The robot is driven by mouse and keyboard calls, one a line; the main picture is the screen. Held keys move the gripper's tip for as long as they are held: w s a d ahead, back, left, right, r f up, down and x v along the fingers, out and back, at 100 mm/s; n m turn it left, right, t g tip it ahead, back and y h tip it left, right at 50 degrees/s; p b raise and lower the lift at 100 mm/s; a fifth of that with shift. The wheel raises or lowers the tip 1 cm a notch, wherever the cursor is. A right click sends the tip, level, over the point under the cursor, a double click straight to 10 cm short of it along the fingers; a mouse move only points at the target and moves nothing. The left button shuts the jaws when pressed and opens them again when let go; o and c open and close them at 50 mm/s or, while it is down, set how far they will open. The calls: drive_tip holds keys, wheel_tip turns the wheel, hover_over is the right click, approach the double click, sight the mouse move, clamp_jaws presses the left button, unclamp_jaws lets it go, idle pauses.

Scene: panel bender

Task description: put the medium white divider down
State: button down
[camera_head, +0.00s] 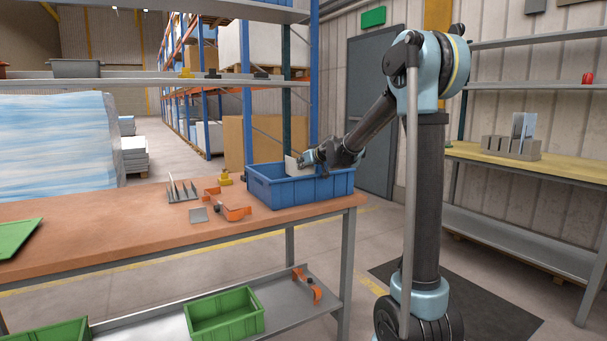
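A small white plate, seemingly the medium white divider (291,167), is upright at the tip of my gripper (301,160). It is over the blue bin (315,189), near the bin's back rim. I cannot tell whether its lower edge touches the bin or hangs above it. My gripper reaches in from the right and appears shut on the divider, though the fingers are small and partly hidden. The blue bin stands at the right end of the brown workbench (130,221).
Left of the bin are a rack with upright grey plates (180,192), a flat grey plate (198,215), an orange part (233,207) and a yellow part (225,178). A green tray (17,236) lies far left. A shelf (170,84) crosses above the bench.

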sight(302, 171)
drive_tip(key=shift+f, duration=1.55)
drive_tip(key=c, duration=1.8)
unclamp_jaws()
drive_tip(key=shift+f, duration=0.15)
drive_tip(key=shift+r, duration=0.2)
drive_tip(key=shift+v, duration=6)
